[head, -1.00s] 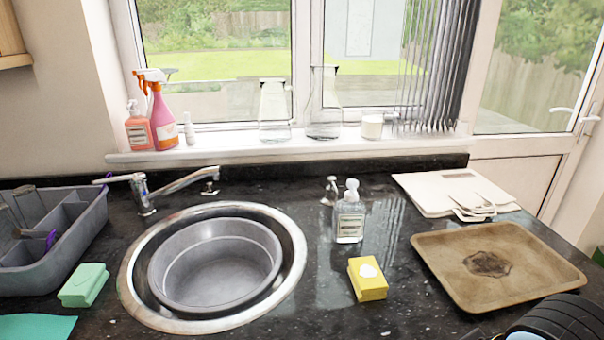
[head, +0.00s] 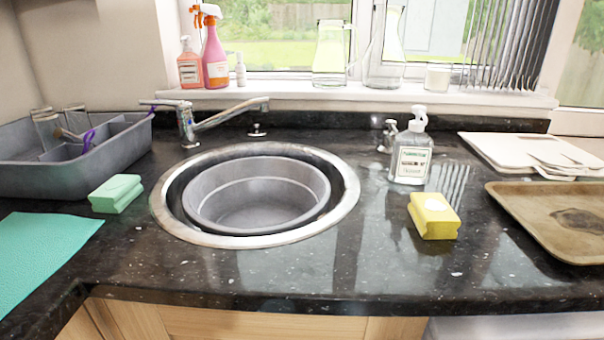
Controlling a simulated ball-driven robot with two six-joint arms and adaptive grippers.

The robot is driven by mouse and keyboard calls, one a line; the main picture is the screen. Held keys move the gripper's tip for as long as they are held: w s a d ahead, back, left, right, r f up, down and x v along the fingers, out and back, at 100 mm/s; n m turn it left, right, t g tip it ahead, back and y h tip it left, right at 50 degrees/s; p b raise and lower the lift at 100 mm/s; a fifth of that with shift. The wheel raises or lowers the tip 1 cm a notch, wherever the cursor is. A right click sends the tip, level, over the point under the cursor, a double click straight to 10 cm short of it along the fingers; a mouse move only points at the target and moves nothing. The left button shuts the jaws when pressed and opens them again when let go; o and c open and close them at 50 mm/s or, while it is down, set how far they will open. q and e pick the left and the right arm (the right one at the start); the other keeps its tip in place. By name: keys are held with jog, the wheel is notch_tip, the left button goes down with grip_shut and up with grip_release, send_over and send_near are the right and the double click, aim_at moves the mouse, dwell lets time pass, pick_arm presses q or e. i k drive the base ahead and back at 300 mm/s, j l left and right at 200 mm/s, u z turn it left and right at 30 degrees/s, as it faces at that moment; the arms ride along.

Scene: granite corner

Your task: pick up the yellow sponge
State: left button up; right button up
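The yellow sponge (head: 434,216) lies on the black granite counter in the head view, right of the round sink and left of the baking tray. It stands apart from both, in front of the clear soap bottle (head: 411,150). Nothing covers it. Neither of my grippers shows in the head view now.
The sink (head: 345,205) holds a grey bowl (head: 258,222). A brown baking tray (head: 505,200) and white boards (head: 490,148) lie at right. A green sponge (head: 116,193), teal cloth (head: 40,250) and grey caddy (head: 60,178) lie at left. The counter's front strip is clear.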

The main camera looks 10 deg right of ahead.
aim_at(433, 218)
jog(key=k, duration=0.35)
jog(key=i+z, duration=0.1)
jog(key=z, duration=0.35)
jog(key=i+z, duration=0.15)
jog(key=z, duration=0.3)
jog(key=j+z, duration=0.15)
jog(key=z, duration=0.3)
jog(key=i, duration=0.05)
